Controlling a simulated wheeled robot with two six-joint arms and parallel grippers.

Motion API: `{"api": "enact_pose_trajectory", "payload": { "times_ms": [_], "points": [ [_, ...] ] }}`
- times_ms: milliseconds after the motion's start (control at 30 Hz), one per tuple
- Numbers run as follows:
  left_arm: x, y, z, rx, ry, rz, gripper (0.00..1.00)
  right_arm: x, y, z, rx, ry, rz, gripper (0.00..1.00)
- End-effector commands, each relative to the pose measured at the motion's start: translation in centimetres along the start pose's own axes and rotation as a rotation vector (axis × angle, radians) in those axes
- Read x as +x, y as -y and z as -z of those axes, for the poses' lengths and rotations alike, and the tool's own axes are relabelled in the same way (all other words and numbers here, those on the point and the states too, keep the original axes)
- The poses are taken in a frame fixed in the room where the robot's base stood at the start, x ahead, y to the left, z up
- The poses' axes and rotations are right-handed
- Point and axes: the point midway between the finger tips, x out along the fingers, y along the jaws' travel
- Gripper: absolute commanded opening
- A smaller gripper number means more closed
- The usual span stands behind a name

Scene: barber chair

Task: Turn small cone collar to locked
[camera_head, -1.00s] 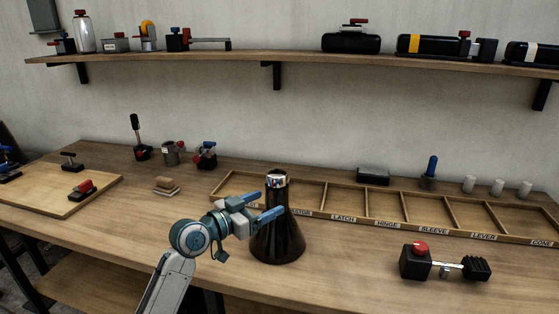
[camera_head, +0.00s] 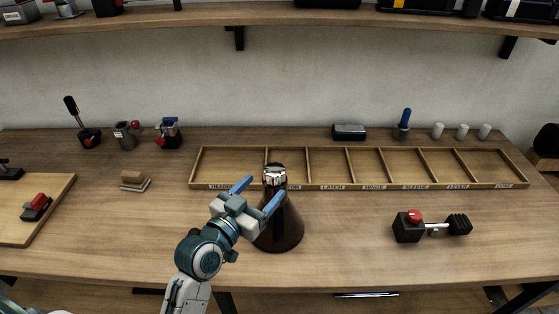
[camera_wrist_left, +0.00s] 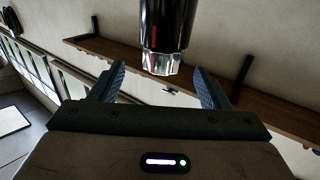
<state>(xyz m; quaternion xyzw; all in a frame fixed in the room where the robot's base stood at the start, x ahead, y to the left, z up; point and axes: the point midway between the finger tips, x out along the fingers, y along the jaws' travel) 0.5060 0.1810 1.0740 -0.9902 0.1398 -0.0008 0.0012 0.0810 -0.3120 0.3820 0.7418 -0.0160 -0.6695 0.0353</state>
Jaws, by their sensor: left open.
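A dark glossy cone (camera_head: 279,228) stands upright on the workbench, with a shiny silver collar (camera_head: 275,175) near its narrow top. In the left wrist view the dark neck (camera_wrist_left: 167,25) hangs in from the top edge, with a small red mark above the silver collar (camera_wrist_left: 161,65). My left gripper (camera_head: 257,194) is open, its blue fingers pointing up toward the collar. In the left wrist view my left gripper (camera_wrist_left: 158,75) has the collar in line with its gap, and I see no contact. My right gripper is out of view.
A shallow wooden tray (camera_head: 360,187) with labelled compartments lies behind the cone. A black device with a red knob (camera_head: 414,217) sits to the right. A wooden board (camera_head: 30,222) and a small block (camera_head: 134,181) are to the left. The front bench is mostly clear.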

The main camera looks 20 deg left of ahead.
Motion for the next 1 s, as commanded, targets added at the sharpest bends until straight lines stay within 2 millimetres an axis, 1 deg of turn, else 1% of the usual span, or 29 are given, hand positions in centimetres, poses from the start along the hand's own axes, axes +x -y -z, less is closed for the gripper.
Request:
{"api": "enact_pose_trajectory", "payload": {
  "times_ms": [33, 200, 300, 400, 500, 600, 833, 867, 900, 967, 1000],
  "points": [
    [1.1, 0.0, 0.4, -0.001, -0.001, 0.000, 0.70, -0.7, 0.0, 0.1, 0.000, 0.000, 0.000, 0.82],
    [4.5, 0.0, 0.4, -0.001, -0.001, 0.000, 0.70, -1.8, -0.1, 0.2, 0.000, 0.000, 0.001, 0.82],
    [6.1, 0.0, 0.4, -0.002, 0.000, -0.002, 0.70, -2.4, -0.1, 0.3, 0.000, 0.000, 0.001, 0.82],
    [7.3, 0.0, 0.2, 0.000, 0.000, -0.001, 0.70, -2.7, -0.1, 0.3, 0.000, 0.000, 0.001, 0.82],
    [8.1, 0.0, 0.2, 0.001, 0.000, -0.001, 0.70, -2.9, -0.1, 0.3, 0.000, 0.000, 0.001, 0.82],
    [8.4, 0.0, 0.1, 0.001, 0.000, -0.001, 0.70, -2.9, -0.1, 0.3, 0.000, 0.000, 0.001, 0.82],
    [8.4, 0.0, 0.0, 0.001, 0.000, -0.001, 0.70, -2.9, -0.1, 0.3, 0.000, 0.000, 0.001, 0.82],
    [8.4, 0.0, 0.0, 0.001, 0.000, -0.001, 0.66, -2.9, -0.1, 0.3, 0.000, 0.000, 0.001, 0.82],
    [8.4, 0.0, 0.0, 0.001, 0.000, -0.001, 0.58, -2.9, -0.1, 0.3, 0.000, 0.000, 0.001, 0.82],
    [8.4, 0.0, 0.0, 0.001, 0.000, -0.001, 0.46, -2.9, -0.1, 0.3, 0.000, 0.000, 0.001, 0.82],
    [8.4, 0.0, 0.0, 0.001, 0.000, -0.001, 0.39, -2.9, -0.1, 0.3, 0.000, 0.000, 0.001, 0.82]
  ]
}}
